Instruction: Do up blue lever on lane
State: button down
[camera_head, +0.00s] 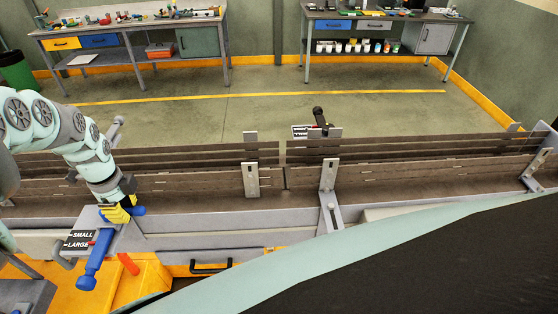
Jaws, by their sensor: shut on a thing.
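The blue lever (97,262) is on the near side of the lane, by a plate (78,240) marked SMALL and LARGE. Its thick lower end points down toward the front, beside the LARGE line. A small red mark shows near that line. My gripper (120,213) has yellow fingers and is shut at the upper end of the blue lever, where blue shows on both sides of the fingers. The fingers hide the exact contact. The lane (215,184) with its dark side rails runs across the picture.
A red handle (128,263) sits just right of the lever, over an orange housing (143,283). Metal brackets (251,178) and a black lever (320,117) stand along the lane. Workbenches stand at the back. The floor between is clear.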

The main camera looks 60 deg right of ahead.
jog(key=shift+a, duration=0.15)
jog(key=c, duration=0.9)
grip_release()
jog(key=shift+o, duration=0.2)
